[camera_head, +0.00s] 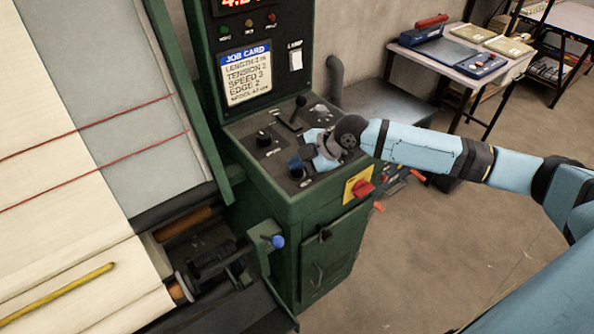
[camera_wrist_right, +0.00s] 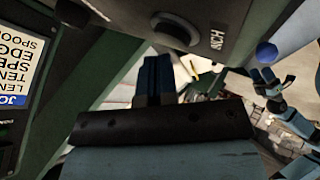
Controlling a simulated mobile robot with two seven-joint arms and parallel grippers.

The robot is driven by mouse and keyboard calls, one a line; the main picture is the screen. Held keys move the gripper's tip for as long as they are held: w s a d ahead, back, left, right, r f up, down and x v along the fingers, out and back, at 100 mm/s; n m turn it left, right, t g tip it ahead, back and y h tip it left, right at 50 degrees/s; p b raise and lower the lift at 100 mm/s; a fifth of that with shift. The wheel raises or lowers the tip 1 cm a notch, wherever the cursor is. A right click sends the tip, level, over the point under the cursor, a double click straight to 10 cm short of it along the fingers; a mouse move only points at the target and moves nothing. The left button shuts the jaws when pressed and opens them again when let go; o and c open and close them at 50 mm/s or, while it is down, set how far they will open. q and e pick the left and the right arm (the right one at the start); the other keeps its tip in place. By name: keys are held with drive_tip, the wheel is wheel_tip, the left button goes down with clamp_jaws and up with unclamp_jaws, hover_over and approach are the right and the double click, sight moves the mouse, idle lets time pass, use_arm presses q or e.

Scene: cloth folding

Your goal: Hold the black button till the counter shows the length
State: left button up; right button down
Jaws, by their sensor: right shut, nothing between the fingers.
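The red-lit counter (camera_head: 236,3) is at the top edge of the head view; its digits are cut off, perhaps starting with 4. The white job card (camera_head: 246,73) below it has a length line, whose number is hard to read. My right gripper (camera_head: 297,164) is shut and empty, low over the green console's sloped panel. In the right wrist view, its blue fingertips (camera_wrist_right: 156,62) lie just beside a round black button (camera_wrist_right: 176,28) with a label apparently reading INCH. I cannot tell whether they touch.
The panel also carries a black knob (camera_head: 263,138) and a lever (camera_head: 293,113). A red switch on a yellow plate (camera_head: 358,186) is on the console side. Cloth (camera_head: 70,130) with red lines lies left.

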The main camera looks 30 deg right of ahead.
drive_tip(key=shift+f, duration=0.6)
idle(2.6)
idle(4.3)
drive_tip(key=shift+r+p, duration=0.65)
drive_tip(key=shift+r, duration=0.3)
